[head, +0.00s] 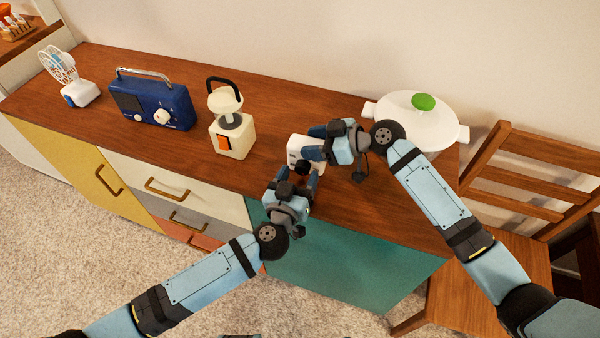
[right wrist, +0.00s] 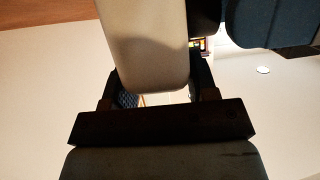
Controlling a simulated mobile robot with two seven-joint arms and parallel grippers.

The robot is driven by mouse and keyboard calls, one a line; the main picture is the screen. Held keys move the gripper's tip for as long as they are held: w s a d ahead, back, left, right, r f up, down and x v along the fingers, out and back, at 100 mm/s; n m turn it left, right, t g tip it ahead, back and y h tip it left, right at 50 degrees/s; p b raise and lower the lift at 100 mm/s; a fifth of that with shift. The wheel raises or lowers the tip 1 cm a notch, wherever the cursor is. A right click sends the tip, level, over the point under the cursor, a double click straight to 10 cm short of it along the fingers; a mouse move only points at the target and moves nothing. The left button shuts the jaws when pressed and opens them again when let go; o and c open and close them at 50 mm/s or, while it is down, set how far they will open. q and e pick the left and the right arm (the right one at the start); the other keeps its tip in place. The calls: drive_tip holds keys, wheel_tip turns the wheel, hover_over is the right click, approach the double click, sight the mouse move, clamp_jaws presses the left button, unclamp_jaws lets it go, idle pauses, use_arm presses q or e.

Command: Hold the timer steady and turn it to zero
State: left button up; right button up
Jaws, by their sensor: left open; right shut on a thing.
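The timer (head: 294,153) is a small white box with a dark round knob (head: 302,168) on its front, standing near the middle of the cabinet top. My right gripper (head: 314,143) comes from the right and is shut on the timer's body. In the right wrist view the timer's pale body (right wrist: 145,45) fills the space between the fingers. My left gripper (head: 301,177) is open in front of the timer, with its fingers on either side of the knob. I cannot tell whether they touch it. The dial markings are hidden.
On the wooden cabinet top (head: 210,70), a cream juicer-like appliance (head: 236,140), a blue radio (head: 160,105) and a white fan (head: 80,93) stand to the left. A white lidded pot (head: 410,125) stands behind my right arm. A wooden chair (head: 530,200) is at right.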

use_arm(q)
drive_tip(key=v, duration=1.1)
drive_tip(key=shift+r, duration=0.1)
drive_tip(key=w+d, duration=0.1)
drive_tip(key=w, duration=0.2)
drive_tip(key=w+d+m+y, duration=0.1)
drive_tip(key=w, duration=0.3)
drive_tip(key=w+d+m, duration=0.1)
drive_tip(key=w+d, duration=0.1)
drive_tip(key=w, duration=0.2)
drive_tip(key=shift+r+y, duration=0.1)
drive_tip(key=shift+y, duration=0.3)
